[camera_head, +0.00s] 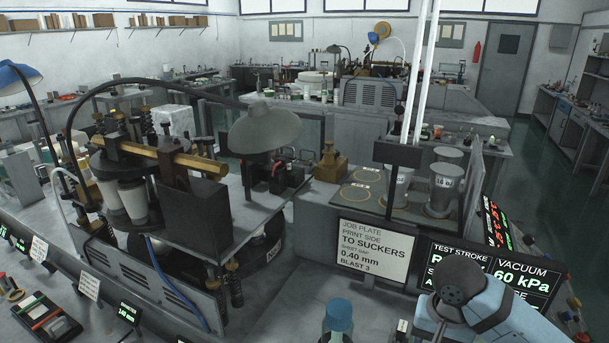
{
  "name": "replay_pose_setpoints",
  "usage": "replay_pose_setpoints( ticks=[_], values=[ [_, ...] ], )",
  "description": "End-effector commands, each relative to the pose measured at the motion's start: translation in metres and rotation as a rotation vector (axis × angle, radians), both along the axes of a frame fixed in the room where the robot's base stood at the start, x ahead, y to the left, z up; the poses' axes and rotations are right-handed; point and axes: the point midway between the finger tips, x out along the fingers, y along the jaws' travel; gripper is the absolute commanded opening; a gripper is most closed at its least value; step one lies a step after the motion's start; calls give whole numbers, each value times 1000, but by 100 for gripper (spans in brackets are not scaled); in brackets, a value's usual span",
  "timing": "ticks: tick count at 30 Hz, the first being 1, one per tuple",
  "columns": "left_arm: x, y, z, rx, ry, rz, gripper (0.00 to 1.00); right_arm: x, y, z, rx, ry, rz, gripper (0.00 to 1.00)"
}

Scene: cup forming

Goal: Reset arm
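Neither of my grippers shows in the head view. A pale blue and dark arm link of mine shows at the bottom right, in front of the lower edge of the displays. A smaller blue part shows at the bottom centre; I cannot tell whether it is part of my arm. The forming machine (165,165) stands at the left, with a brass bar (170,160) across it and white cups (134,198) beneath. A job plate sign (373,252) reads "print side to suckers". A vacuum display (520,278) reads 60 kPa and is partly hidden by my arm.
Metal canisters (443,190) stand on the bench at the right behind the signs. A grey lamp shade (264,128) hangs over the machine's right side. A small brass fixture (331,162) stands at the centre. The floor (535,190) is clear at the far right.

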Motion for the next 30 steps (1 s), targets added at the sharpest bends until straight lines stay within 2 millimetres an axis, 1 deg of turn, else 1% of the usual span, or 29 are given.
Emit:
replay_pose_setpoints(
  ticks=[2,3,6,11,14,17,19,22,24,30],
  values=[
    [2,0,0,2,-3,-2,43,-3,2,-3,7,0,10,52],
    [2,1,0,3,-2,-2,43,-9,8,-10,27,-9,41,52],
    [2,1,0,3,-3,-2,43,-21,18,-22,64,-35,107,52],
    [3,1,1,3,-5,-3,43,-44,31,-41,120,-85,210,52],
    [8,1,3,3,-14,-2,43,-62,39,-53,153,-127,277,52],
    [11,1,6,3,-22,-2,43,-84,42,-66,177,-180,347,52],
    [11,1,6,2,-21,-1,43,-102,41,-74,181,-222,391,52],
    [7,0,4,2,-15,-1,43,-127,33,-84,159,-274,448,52],
    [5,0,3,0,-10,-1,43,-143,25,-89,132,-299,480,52],
    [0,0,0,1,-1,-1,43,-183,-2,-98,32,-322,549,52]
  ],
)
